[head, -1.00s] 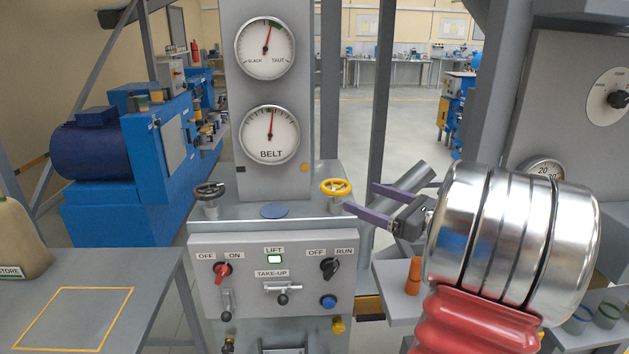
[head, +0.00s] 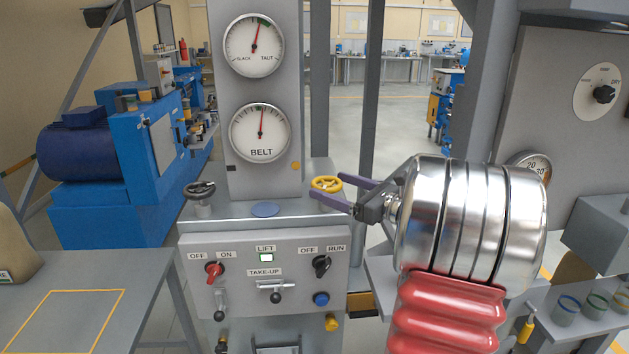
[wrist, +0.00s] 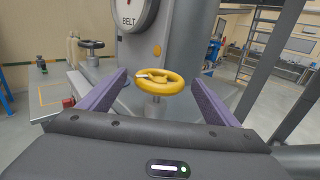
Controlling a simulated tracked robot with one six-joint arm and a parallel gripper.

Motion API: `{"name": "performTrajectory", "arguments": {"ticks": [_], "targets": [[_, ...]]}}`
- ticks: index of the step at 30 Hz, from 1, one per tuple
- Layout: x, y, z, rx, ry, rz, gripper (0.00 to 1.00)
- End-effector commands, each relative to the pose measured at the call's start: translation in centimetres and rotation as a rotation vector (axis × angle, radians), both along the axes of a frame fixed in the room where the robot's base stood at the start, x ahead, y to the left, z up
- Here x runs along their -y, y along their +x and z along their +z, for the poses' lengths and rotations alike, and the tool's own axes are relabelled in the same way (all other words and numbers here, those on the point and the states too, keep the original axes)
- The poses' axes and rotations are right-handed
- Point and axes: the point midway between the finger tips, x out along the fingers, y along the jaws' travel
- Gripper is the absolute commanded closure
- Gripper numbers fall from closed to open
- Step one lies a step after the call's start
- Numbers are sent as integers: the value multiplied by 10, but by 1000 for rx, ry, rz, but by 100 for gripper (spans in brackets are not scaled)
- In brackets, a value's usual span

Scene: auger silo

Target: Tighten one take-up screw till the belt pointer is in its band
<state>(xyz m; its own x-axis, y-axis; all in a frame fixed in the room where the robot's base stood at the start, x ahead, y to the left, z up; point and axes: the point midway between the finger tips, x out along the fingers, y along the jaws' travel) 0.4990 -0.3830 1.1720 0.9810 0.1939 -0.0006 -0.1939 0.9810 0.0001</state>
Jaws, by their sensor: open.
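The yellow take-up handwheel (head: 326,185) stands on the right of the grey housing top. It also shows in the wrist view (wrist: 159,82), between and just beyond my purple fingers. The dark take-up handwheel (head: 200,190) stands on the left. My gripper (head: 340,190) is open, its fingers around the yellow wheel's right side in the head view; contact cannot be told. The belt gauge (head: 260,133) has its red pointer nearly upright, close to a small green band at the top. The upper slack-taut gauge (head: 254,46) has its pointer slightly right of upright, by a green band.
A grey post (head: 372,90) rises behind my gripper. A table (head: 80,290) stands at left.

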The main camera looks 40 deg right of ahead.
Motion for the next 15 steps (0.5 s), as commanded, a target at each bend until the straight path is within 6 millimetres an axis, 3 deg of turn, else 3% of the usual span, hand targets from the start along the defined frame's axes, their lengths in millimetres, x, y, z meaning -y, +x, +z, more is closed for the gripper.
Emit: {"name": "performTrajectory", "arguments": {"ticks": [9,15], "targets": [[-11,48,0,1,1,4,16],[-14,64,0,1,0,3,16]]}}
